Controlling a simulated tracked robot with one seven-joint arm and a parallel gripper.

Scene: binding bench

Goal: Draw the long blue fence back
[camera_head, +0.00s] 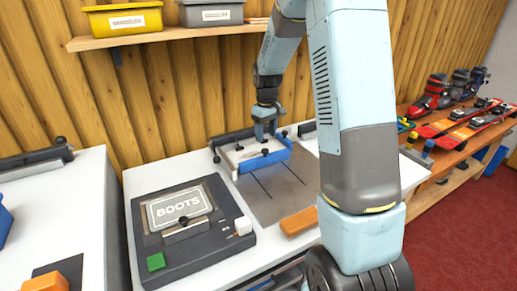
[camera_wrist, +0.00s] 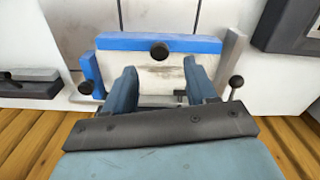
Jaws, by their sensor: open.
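The long blue fence (camera_head: 264,160) stands on the grey plate of the fixture at the back of the white bench. In the wrist view the blue fence (camera_wrist: 187,43) runs across the top of the picture, with a black knob (camera_wrist: 159,52) at its middle and a pale, smudged surface beside it. My gripper (camera_head: 266,134) is above the fixture, on the wall side of the blue fence. In the wrist view my gripper (camera_wrist: 159,68) has its fingers apart with nothing between them. The knob shows beyond the fingertips; I cannot tell the height gap.
An orange block (camera_head: 299,221) lies at the bench front. A shelf (camera_head: 170,36) with a yellow bin (camera_head: 125,20) is above.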

